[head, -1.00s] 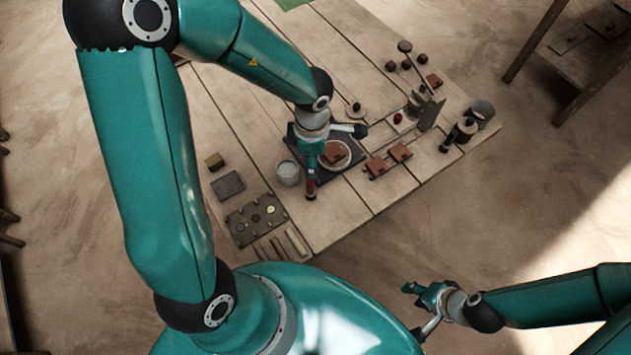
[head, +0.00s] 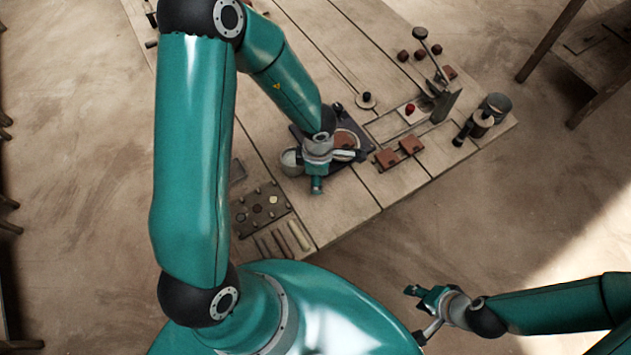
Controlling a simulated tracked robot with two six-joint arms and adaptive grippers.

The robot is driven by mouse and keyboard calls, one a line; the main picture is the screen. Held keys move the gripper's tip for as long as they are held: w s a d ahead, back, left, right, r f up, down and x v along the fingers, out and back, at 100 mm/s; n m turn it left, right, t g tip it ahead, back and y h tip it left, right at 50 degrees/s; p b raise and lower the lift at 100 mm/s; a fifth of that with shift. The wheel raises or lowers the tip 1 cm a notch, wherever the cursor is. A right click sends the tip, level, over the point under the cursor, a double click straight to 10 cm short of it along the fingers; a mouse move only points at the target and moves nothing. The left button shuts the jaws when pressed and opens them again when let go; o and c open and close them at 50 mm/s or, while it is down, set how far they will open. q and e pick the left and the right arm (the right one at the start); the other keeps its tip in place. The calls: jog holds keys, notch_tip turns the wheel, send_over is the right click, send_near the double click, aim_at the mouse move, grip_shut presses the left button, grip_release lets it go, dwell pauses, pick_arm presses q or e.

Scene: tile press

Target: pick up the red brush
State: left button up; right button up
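I cannot make out the red brush now; my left arm and gripper cover the part of the table where a small red thing showed earlier. My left gripper (head: 339,171) is over the front middle of the table, by the dark board and the light cup. Its two fingers look spread apart, and I see nothing between them. My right gripper (head: 420,311) is open and empty, off the table at the lower right.
On the table are a light cup (head: 291,162), a dark board (head: 302,138), a block with round pieces (head: 246,220), reddish tiles (head: 386,158), a press with a lever (head: 441,104) and a grey pot (head: 496,106). The front right tabletop (head: 400,187) is clear.

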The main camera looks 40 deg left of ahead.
pick_arm(q)
jog(key=shift+f, duration=0.65)
grip_shut()
jog(key=shift+r, duration=0.1)
notch_tip(320, 180, up, 11)
jog(key=p, duration=0.5)
jog(key=shift+w, duration=0.15)
notch_tip(320, 180, up, 9)
jog(key=p, duration=0.1)
jog(key=shift+p, duration=0.35)
